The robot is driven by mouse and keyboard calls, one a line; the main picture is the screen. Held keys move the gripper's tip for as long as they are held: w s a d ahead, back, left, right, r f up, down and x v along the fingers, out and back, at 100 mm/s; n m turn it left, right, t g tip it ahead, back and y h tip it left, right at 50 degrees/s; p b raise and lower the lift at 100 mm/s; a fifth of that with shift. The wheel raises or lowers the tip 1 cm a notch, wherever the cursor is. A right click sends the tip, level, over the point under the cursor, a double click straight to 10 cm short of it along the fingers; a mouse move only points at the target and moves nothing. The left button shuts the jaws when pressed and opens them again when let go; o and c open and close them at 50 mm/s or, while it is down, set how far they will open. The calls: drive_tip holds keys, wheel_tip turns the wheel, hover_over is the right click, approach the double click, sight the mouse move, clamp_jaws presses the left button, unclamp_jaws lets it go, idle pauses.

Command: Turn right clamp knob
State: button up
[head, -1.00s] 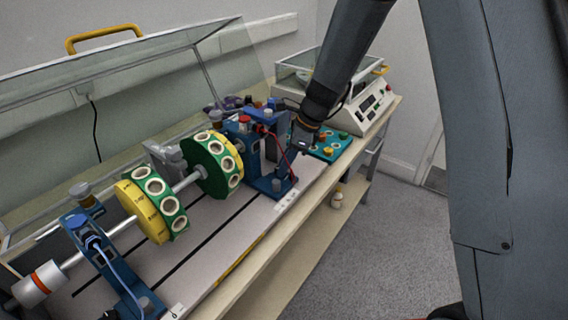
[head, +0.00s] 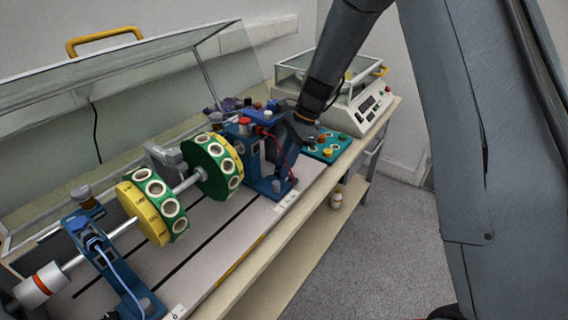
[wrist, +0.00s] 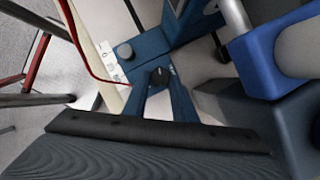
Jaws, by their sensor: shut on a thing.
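The right clamp knob (wrist: 160,74) is a small black knob by the blue right bearing stand (head: 267,180) in the wrist view. My gripper (wrist: 160,82) has its two fingers closed in from either side of this knob, and it is shut on it. In the head view my gripper (head: 290,138) is at the right side of the stand. There it hides the knob, so its turn angle does not show.
A grey foot knob (wrist: 124,50) and a red cable (wrist: 78,48) are close to my gripper. A shaft carries green and yellow discs (head: 207,165) left of the stand. A teal panel with knobs (head: 325,152) and a white instrument (head: 365,112) are to the right.

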drive_tip(key=o, duration=1)
drive_tip(key=shift+o, duration=0.2)
drive_tip(key=s+b+v, duration=0.1)
drive_tip(key=v, duration=0.6)
drive_tip(key=shift+w+r+b, duration=0.35)
drive_tip(key=shift+w+r, duration=0.05)
drive_tip(key=shift+w, duration=0.15)
drive_tip(key=shift+d, duration=0.1)
